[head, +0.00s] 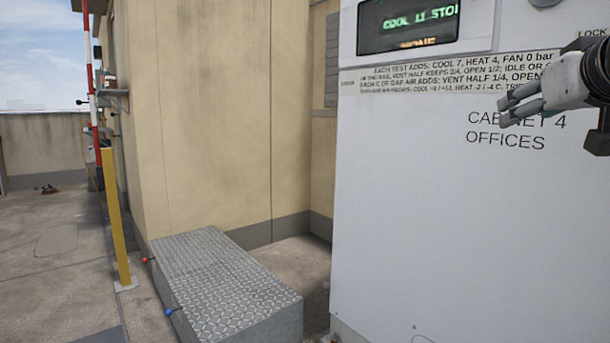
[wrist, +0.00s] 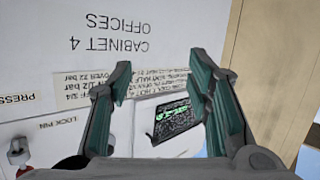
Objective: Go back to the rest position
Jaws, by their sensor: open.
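My gripper (head: 507,108) is at the right of the head view, in front of the white cabinet (head: 420,220) and beside its lettering "CABINET 4 OFFICES". In the wrist view my gripper (wrist: 162,80) has its two fingers apart, with nothing between them. The cabinet (wrist: 50,55) shows upside down there, with its dark display (wrist: 178,120) beyond the fingers. I cannot tell how far the fingertips are from the cabinet face.
A display (head: 408,25) on the cabinet reads "COOL 11 STO". A lock pin with a red part (wrist: 18,155) shows in the wrist view. A metal tread-plate step (head: 220,280) lies left of the cabinet. A yellow post (head: 115,215) stands further left, with open roof floor beyond.

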